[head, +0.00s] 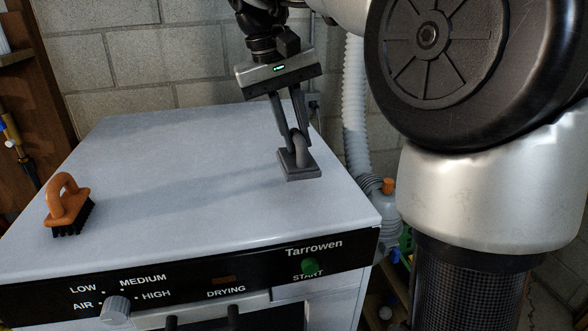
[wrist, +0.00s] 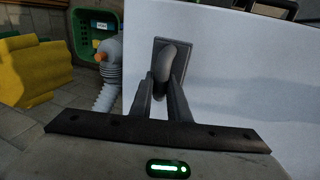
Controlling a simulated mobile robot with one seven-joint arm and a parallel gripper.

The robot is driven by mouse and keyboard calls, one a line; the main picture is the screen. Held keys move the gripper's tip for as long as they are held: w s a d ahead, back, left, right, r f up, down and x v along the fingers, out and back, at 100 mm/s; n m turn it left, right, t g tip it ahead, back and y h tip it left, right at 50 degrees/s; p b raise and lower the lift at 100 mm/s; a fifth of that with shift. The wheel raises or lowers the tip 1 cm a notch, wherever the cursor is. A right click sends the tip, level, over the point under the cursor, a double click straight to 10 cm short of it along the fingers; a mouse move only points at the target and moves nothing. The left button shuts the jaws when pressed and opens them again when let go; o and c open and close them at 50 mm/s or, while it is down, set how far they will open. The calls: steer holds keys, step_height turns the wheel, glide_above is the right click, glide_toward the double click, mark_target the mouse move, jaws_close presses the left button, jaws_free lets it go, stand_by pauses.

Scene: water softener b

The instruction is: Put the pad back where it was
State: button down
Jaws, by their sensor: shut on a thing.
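My gripper (head: 299,132) comes down from above and is shut on the pad's handle. In the wrist view the pad (wrist: 160,48) shows its square base beyond the handle, with the fingers of my gripper (wrist: 166,85) on either side of the handle. Whether the base touches the top is hard to tell.
An orange-handled brush (head: 68,205) with black bristles stands at the left of the top. The front panel has a knob (head: 116,309) and a green start button (head: 310,266). A white hose (head: 356,110) runs behind the right edge. The middle of the top is clear.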

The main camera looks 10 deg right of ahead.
mark_target(295, 161)
step_height(295, 161, down, 6)
steer(key=shift+r+b, duration=0.1)
steer(key=shift+b, duration=0.35)
steer(key=c, duration=1.7)
jaws_free()
steer(key=p+v, duration=0.2)
steer(key=v, duration=1)
steer(key=shift+p, duration=0.4)
